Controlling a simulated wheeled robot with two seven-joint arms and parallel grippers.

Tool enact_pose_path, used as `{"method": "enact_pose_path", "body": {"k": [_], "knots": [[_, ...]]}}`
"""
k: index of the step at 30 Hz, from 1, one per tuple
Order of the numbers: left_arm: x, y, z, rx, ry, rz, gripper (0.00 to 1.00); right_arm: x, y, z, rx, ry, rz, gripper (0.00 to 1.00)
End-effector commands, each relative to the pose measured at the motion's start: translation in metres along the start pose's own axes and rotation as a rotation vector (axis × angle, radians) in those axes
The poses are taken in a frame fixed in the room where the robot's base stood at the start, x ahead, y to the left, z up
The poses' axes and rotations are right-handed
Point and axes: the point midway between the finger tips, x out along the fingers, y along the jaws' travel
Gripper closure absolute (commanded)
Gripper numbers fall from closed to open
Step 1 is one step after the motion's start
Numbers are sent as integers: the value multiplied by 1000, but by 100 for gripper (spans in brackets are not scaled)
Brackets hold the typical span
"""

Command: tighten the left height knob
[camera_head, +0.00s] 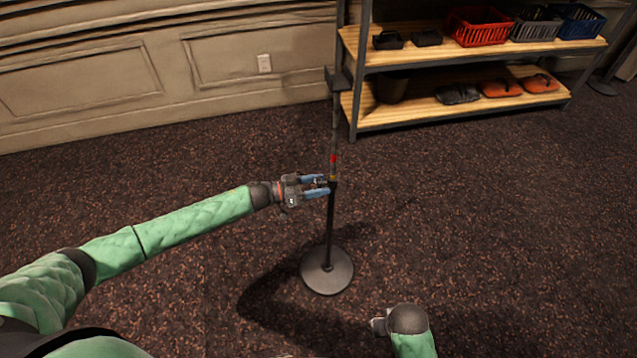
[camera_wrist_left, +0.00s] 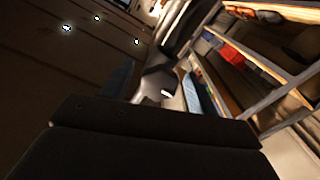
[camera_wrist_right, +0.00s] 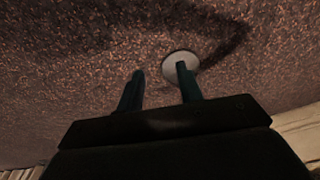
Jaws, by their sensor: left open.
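The height knob is a small dark part at the pole's collar, mostly hidden by my left gripper (camera_head: 321,186). That gripper is open, its two blue fingers reaching from the left around the knob area. I cannot tell if they touch it. In the left wrist view a grey, shiny part of the stand (camera_wrist_left: 158,82) lies between the fingers. My right gripper (camera_wrist_right: 160,75) is open and empty, low and to the right of the base.
A wooden shelf unit (camera_head: 470,110) stands behind at the right. It holds a red basket (camera_head: 478,27), grey and blue baskets, and orange and dark items. A panelled wall runs behind at the left. The carpet (camera_head: 480,220) around the stand is clear.

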Motion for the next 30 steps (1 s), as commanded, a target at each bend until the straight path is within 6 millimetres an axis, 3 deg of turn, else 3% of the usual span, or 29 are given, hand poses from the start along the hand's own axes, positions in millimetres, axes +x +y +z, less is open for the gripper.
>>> {"method": "enact_pose_path", "body": {"k": [11, 15, 18, 26, 30], "knots": [[4, 0, 0, 0, 0, 0, 43, 5, 0, 0, 0, 0, 1, 64], [4, 0, 0, 0, 0, 0, 70, 4, 1, 0, -1, -1, 1, 64], [4, 0, 0, 0, 0, 0, 86, 4, 1, 0, -1, 0, 1, 64], [4, -1, 2, 91, 0, 0, 86, 2, 1, 0, -2, -4, 1, 64], [3, -2, 2, 236, 0, -1, 86, -30, -4, -1, 2, 5, -6, 64]]}}
